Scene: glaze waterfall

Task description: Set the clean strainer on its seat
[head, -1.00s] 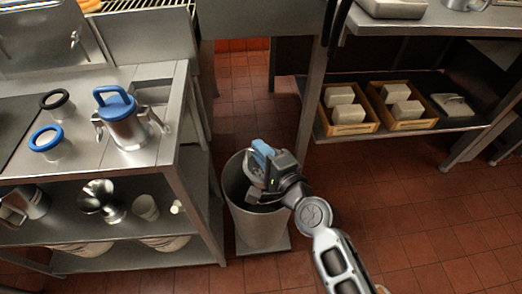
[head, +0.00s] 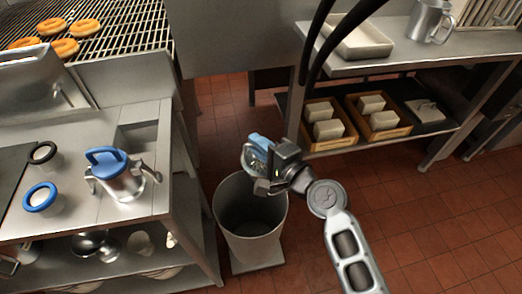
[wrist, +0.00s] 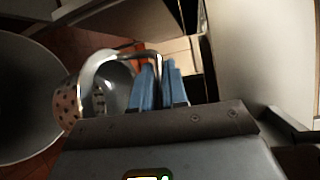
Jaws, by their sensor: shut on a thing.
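My gripper (head: 258,152) is shut on a metal strainer. In the wrist view, the strainer (wrist: 68,106) has a perforated wall and a bent metal handle running between the blue fingers of my gripper (wrist: 160,85). The strainer hangs tilted to the left of the fingers. In the head view, only a small part of it shows beside the fingers. A blue ring (head: 41,197) and a black ring (head: 42,153) sit on small vessels on the steel table at left. A blue-topped metal vessel (head: 120,181) stands beside them. I cannot tell which is the strainer's seat.
A tall grey bin (head: 250,232) stands on the floor beneath my gripper, right of the steel table (head: 85,222). A rack of doughnuts (head: 105,42) is at back left. A shelf at right holds wooden crates (head: 327,146) of blocks. Floor at right is clear.

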